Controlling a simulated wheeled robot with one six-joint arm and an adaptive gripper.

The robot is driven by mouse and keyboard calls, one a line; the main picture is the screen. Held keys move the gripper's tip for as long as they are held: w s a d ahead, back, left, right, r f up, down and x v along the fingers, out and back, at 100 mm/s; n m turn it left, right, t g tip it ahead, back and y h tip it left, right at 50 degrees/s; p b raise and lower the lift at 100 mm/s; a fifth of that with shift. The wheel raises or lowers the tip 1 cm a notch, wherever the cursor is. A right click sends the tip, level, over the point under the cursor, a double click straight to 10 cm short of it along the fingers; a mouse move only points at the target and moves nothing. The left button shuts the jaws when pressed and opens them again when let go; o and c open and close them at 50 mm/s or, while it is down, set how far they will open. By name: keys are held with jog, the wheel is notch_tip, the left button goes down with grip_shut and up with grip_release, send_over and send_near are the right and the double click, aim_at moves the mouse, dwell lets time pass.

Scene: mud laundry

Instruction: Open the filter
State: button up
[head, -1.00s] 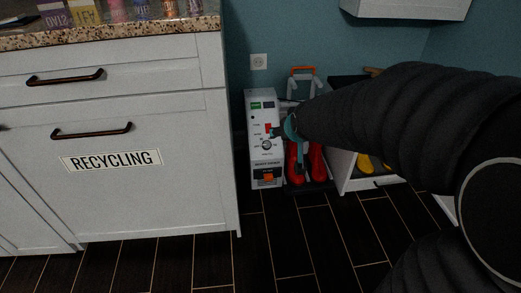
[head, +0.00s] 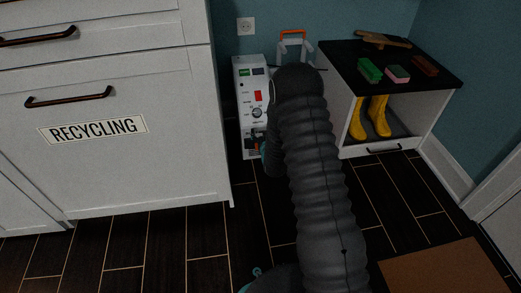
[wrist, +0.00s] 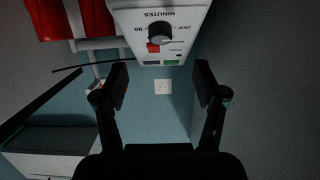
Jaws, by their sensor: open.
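The white machine (head: 245,88) stands on the floor beside the recycling cabinet. Its front has a red switch (head: 258,97) and a dial (head: 257,113). A small orange spot shows low on its front in the head view, where the filter area is partly hidden by my arm. In the wrist view the machine appears upside down at the top (wrist: 187,22), with the dial (wrist: 160,32) and red switch (wrist: 153,48). Its lower front is out of that view. My gripper (wrist: 160,80) is open and empty, its fingers apart below the machine's panel in the picture.
The recycling cabinet (head: 140,170) stands close on the left. On the right, a black-topped bench (head: 405,75) holds brushes, with yellow boots (head: 377,118) inside. A brown mat (head: 440,268) lies at the lower right. The dark floor between is mostly clear.

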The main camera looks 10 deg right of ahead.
jog(key=s+f+t+b, duration=0.1)
jog(key=s+f, duration=0.2)
jog(key=f, duration=0.5)
jog(key=s+f+t+b, duration=0.1)
jog(key=s+f+t, duration=0.15)
jog(key=f, duration=0.65)
jog(key=shift+g, duration=0.45)
jog(key=w+b, duration=0.1)
jog(key=w, duration=1.2)
jog(key=shift+w+r, duration=0.15)
jog(key=shift+r, duration=0.05)
